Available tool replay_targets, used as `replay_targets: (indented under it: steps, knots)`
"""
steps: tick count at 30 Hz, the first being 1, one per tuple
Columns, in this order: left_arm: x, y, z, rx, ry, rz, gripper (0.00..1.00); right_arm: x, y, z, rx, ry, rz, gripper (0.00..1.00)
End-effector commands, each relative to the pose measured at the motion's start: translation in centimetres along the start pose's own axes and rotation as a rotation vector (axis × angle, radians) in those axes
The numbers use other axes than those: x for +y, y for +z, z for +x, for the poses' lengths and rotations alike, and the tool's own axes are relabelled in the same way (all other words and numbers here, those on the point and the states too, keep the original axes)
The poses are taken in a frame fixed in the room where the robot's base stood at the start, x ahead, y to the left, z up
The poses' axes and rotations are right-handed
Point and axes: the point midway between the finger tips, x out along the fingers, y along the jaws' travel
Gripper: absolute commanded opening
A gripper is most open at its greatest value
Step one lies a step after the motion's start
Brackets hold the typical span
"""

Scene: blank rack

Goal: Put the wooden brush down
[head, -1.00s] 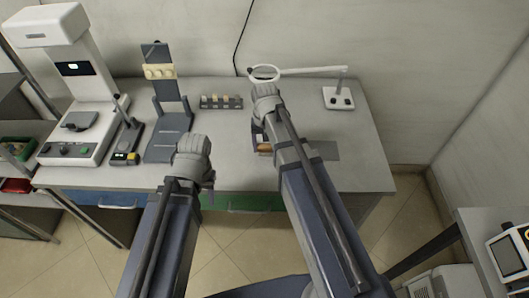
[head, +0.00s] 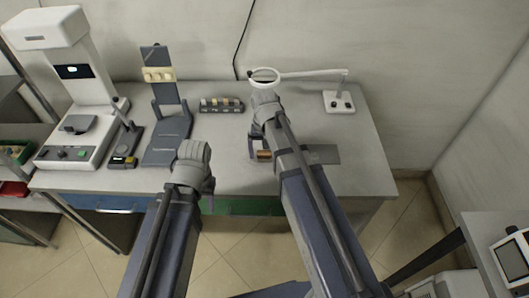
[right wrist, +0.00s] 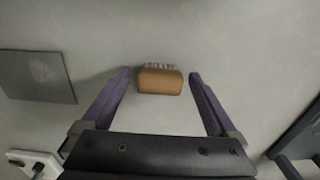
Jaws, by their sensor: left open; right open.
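The wooden brush (head: 264,155) lies on the grey table top, partly behind my right arm in the head view. In the right wrist view the brush (right wrist: 160,81) shows its brown wooden back and pale bristles along one side. My right gripper (right wrist: 160,78) is open, with its fingers apart on either side of the brush and a gap at each side. In the head view my right gripper (head: 256,147) is mostly hidden by its wrist. My left gripper (head: 209,202) is at the table's front edge, mostly hidden by its wrist, open and away from the brush.
A flat grey plate (head: 322,154) lies right of the brush. A ring magnifier (head: 264,77) on a white arm stands behind. A small rack (head: 221,105), a dark stand (head: 168,138) and a white instrument (head: 82,135) stand to the left.

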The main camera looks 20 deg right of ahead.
Motion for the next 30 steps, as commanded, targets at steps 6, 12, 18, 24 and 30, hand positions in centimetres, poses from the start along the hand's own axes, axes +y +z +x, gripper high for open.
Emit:
replay_targets:
  steps: [6, 12, 18, 24, 30]
  knots:
    - [-0.1, 0.0, -0.6, 0.000, 0.000, 0.000, 0.50, 0.0, 0.0, -0.6, 0.000, 0.000, 0.000, 0.94]
    - [-0.2, 0.1, -2.3, 0.000, 0.000, 0.000, 0.50, 0.0, 0.0, -2.4, 0.000, 0.000, 0.000, 0.94]
    - [-0.5, 0.3, -5.2, 0.000, 0.000, 0.000, 0.50, 0.0, 0.0, -5.2, 0.000, 0.000, 0.000, 0.94]
    - [-0.8, 0.5, -8.3, 0.000, 0.000, 0.000, 0.50, 0.0, 0.0, -8.3, 0.000, 0.000, 0.000, 0.94]
    - [-1.1, 0.7, -11.1, 0.000, 0.000, 0.000, 0.50, 0.0, 0.0, -11.2, 0.000, 0.000, 0.000, 0.94]
